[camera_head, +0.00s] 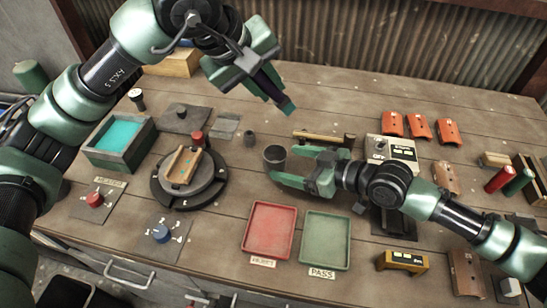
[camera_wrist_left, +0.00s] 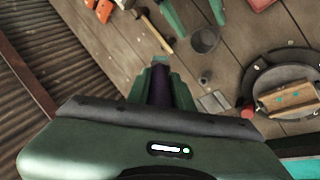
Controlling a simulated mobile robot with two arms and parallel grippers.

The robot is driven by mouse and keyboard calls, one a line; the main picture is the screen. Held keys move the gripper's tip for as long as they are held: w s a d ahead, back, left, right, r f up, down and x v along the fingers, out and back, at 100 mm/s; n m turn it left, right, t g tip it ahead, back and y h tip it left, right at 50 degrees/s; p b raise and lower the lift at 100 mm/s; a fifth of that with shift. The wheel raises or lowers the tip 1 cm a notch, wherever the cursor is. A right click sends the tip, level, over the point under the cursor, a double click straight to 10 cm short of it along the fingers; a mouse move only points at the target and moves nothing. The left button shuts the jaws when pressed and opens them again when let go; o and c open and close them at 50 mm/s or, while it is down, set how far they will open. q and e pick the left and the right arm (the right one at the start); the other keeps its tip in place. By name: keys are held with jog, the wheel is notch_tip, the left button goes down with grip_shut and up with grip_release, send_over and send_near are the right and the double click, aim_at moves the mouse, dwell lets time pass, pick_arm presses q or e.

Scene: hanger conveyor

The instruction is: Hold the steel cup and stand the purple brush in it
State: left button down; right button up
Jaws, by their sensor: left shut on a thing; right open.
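The steel cup (camera_head: 274,157) stands upright on the wooden table. It also shows in the left wrist view (camera_wrist_left: 205,40). My right gripper (camera_head: 284,165) is open at the cup's right side, with one fingertip behind the cup and one in front; I cannot tell whether they touch it. My left gripper (camera_head: 276,88) is shut on the purple brush (camera_wrist_left: 160,88) and holds it in the air, behind and above the cup. The brush (camera_head: 262,79) is mostly hidden between the green fingers, and its lower end is hard to make out.
A round turntable (camera_head: 160,187) with a wooden piece lies left of the cup. A red tray (camera_head: 269,230) and a green tray (camera_head: 326,240) lie in front. A small dark pot (camera_head: 249,138) and a wooden-handled hammer (camera_head: 318,137) are close behind the cup.

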aim_at(268, 158)
jog(key=x, duration=0.8)
jog(key=shift+a, duration=0.1)
jog(key=c, duration=1.5)
pick_arm(q)
jog(key=g, duration=0.1)
jog(key=w+f+g+y, duration=0.1)
jog(key=shift+f+g+y, duration=0.1)
jog(key=shift+g+y, duration=0.6)
jog(key=shift+g, duration=0.3)
pick_arm(e)
jog(key=shift+f, duration=0.1)
pick_arm(q)
jog(key=shift+a+g, duration=0.1)
jog(key=shift+g, duration=0.2)
notch_tip(268, 158, down, 10)
